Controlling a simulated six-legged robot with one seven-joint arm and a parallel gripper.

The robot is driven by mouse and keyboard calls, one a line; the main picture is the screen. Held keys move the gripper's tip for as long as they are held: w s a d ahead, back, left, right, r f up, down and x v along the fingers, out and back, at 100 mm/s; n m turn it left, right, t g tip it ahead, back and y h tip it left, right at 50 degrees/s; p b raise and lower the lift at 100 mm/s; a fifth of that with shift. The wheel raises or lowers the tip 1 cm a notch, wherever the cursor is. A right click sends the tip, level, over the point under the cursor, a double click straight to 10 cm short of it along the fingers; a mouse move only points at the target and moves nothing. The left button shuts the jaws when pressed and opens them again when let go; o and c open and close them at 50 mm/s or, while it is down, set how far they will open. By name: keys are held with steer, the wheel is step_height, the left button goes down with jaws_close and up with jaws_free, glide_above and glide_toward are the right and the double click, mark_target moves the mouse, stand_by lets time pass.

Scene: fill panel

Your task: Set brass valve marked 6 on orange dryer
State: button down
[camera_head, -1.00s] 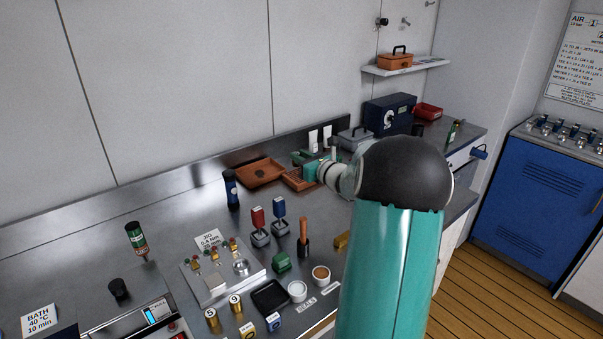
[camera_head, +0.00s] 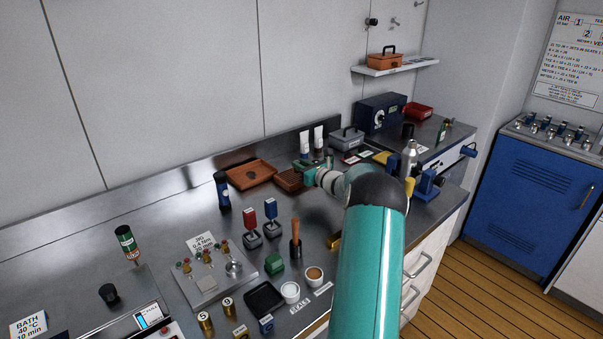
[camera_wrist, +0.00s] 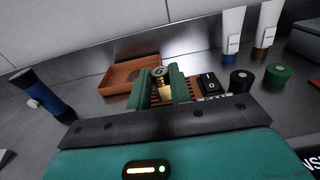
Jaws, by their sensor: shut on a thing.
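My gripper (camera_head: 306,172) reaches over the back of the steel bench, at the slatted orange dryer (camera_head: 288,181). In the wrist view its green fingers (camera_wrist: 160,88) are shut on a small brass valve (camera_wrist: 160,80), whose round grey top reads 6. The valve stands upright between the fingers. The dryer's slats (camera_wrist: 188,90) show behind and beside the fingers. I cannot tell whether the valve's base touches the slats. The valve is hidden in the head view.
An orange-brown tray (camera_head: 252,174) lies left of the dryer. Black (camera_wrist: 241,80) and green (camera_wrist: 278,75) rolls and two white tubes (camera_head: 311,142) stand nearby. A dark blue bottle (camera_head: 222,190) stands to the left.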

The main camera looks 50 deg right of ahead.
steer(key=shift+f, duration=1.4)
steer(key=shift+f, duration=0.15)
steer(key=c, duration=1.3)
jaws_free()
steer(key=shift+s, duration=0.3)
steer(key=s, duration=0.3)
steer(key=s+a, duration=0.1)
steer(key=s, duration=0.3)
steer(key=s+r, duration=0.1)
steer(key=s, duration=0.3)
steer(key=shift+s+a, duration=0.2)
